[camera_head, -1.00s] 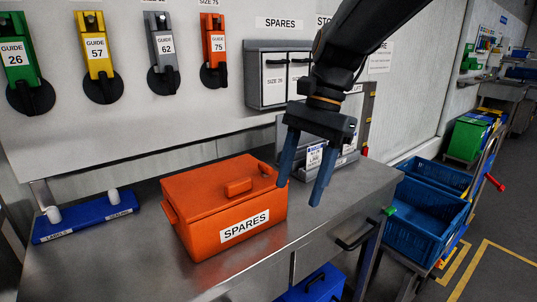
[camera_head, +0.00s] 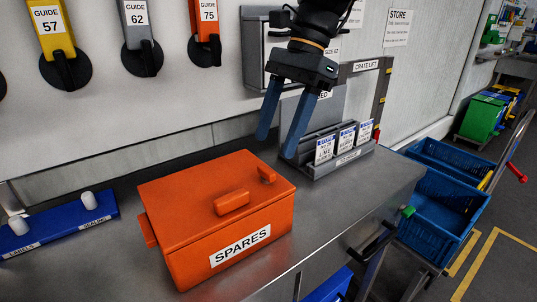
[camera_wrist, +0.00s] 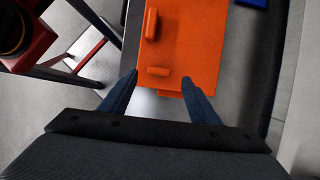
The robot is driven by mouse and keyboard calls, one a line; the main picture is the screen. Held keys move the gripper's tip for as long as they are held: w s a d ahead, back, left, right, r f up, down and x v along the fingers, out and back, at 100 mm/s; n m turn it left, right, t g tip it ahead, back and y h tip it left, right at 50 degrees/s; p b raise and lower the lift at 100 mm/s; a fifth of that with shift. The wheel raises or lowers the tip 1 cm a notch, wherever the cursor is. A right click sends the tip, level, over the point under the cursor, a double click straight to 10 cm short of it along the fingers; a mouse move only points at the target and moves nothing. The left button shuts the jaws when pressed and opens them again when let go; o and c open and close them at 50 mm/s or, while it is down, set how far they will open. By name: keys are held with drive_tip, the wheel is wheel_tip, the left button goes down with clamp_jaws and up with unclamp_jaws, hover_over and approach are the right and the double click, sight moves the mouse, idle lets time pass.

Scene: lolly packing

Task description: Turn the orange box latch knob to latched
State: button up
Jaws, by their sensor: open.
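The orange box (camera_head: 190,203) marked SPARES stands closed on the metal bench. Its lid carries a long orange handle (camera_head: 231,202) and, near the far right corner, a short orange latch knob (camera_head: 267,174). The wrist view shows the knob (camera_wrist: 158,71) as a small bar lying crosswise to the handle (camera_wrist: 151,24). My gripper (camera_head: 276,146) is open and empty, pointing down above the box's far right corner. In the wrist view my fingers (camera_wrist: 158,84) lie either side of the knob in the picture. I see no contact, and the height gap is unclear.
A grey rack with white-and-blue cards (camera_head: 347,140) stands behind and right of the box. A blue holder with white pegs (camera_head: 58,226) lies at left. Coloured guides (camera_head: 52,28) hang on the wall. Blue crates (camera_head: 440,205) are beyond the bench's right end.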

sight(267, 169)
drive_tip(key=shift+x, duration=2.9)
drive_tip(key=shift+d, duration=0.2)
drive_tip(key=shift+c, duration=0.2)
drive_tip(key=c, duration=1)
